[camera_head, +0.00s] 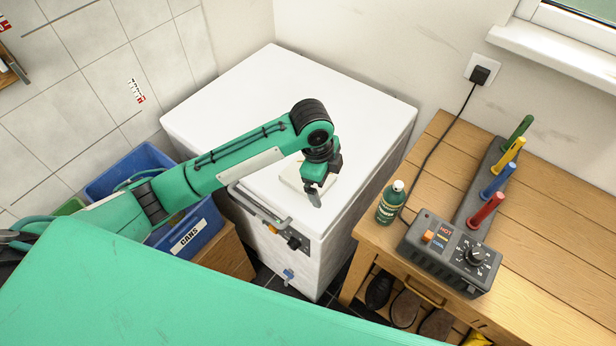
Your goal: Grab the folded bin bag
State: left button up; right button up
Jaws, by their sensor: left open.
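A pale, flat, folded item, which looks like the folded bin bag (291,179), lies on top of the white chest appliance (240,105), near its front edge. My left arm reaches in from the left over the chest. My left gripper (315,192) points down right above the pale item and hides much of it. It is open. I cannot tell whether its fingers touch the item. My right gripper is not in view.
A wooden bench (545,240) at the right holds a green bottle (391,203) and a grey heater unit (449,253) with several coloured pegs. A blue crate (196,228) labelled CANS stands left of the chest. The chest's back top is clear.

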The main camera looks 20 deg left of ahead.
pick_arm(q)
jog(key=w+a+r+m+y, duration=0.2)
jog(key=w+a+r+m, duration=0.1)
jog(key=w+a+r, duration=0.3)
jog(key=shift+g, duration=0.4)
jog(key=f+p, duration=0.2)
jog(key=f, duration=0.6)
jog(key=shift+s+f, duration=0.15)
jog(key=shift+s, duration=0.05)
notch_tip(320, 180, down, 5)
jog(key=shift+s+a+r+p, duration=0.1)
jog(key=shift+p, duration=1.15)
jog(key=shift+f, duration=0.25)
jog(key=c, duration=0.7)
